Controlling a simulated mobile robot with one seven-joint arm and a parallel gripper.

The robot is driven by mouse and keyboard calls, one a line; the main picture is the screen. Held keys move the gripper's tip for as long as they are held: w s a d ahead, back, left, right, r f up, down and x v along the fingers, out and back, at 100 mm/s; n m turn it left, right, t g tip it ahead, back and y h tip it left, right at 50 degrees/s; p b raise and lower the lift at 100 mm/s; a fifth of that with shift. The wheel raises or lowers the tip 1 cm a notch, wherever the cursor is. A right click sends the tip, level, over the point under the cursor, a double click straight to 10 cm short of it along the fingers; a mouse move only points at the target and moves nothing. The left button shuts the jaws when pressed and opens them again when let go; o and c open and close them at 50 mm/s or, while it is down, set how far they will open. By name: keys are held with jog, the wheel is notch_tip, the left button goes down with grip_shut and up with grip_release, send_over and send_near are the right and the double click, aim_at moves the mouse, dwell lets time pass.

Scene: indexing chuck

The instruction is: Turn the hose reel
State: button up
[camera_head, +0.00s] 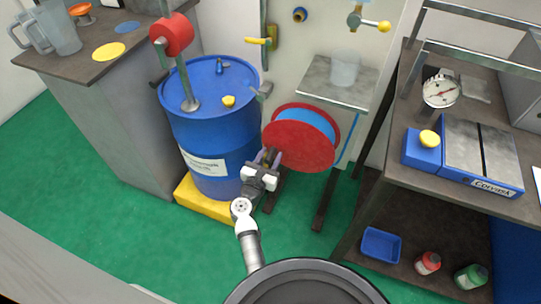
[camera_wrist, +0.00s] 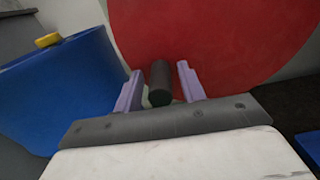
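The hose reel (camera_head: 297,139) has red round side plates with blue hose wound between them. It stands in front of the wall, right of the blue drum. In the wrist view its red face (camera_wrist: 225,40) fills the upper right, and a dark cylindrical handle (camera_wrist: 160,82) sticks out from it. My gripper (camera_head: 267,157) is at the lower left of the red face. In the wrist view the two pale purple fingers of my gripper (camera_wrist: 160,88) are apart, one on each side of the handle. Gaps show between the handle and both fingers.
A blue drum (camera_head: 212,125) with a red-topped pump stands left on a yellow base (camera_head: 200,199). A small metal table (camera_head: 337,82) with a clear beaker is behind right. A workbench (camera_head: 490,199) stands right, with a blue tray (camera_head: 381,245) and bottles on its lower shelf. Green floor is clear in front.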

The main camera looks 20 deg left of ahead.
grip_shut()
